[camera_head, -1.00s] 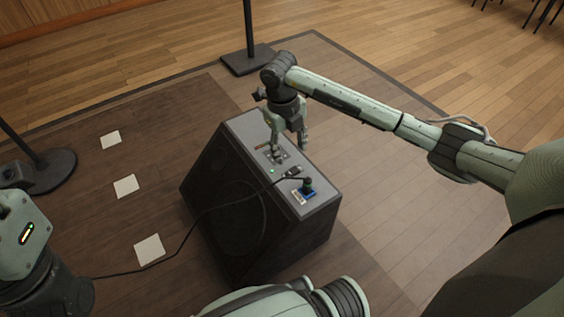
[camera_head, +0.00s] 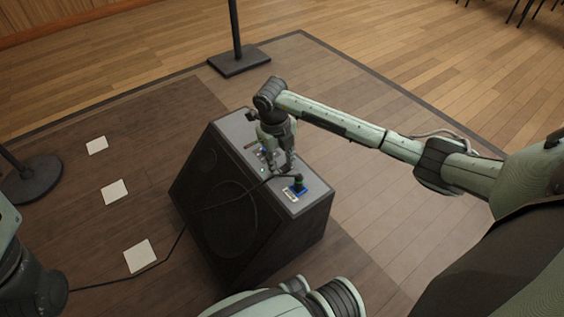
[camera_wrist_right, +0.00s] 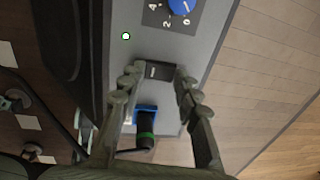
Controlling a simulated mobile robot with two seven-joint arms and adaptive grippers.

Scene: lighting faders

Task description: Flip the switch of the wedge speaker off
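The wedge speaker (camera_head: 228,208) stands on the dark floor with its grey control panel (camera_head: 318,192) facing up. In the right wrist view, a black rocker switch (camera_wrist_right: 159,70) with a white mark lies between my right fingertips. A small green light (camera_wrist_right: 126,36) is lit beside it. My right gripper (camera_head: 277,169) points down over the panel, open, with fingers apart on either side of the switch; contact is unclear. In the head view, the fingers hide the switch. My left gripper is not in view; only part of my left arm shows at the left edge.
A blue knob (camera_wrist_right: 179,5) with numbers lies beyond the switch. A blue socket with a green-ringed plug (camera_head: 299,183) is on the near side. A black cable (camera_head: 176,243) runs across the speaker to the floor. A stand base (camera_head: 239,61) is behind; white squares (camera_head: 115,192) lie left.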

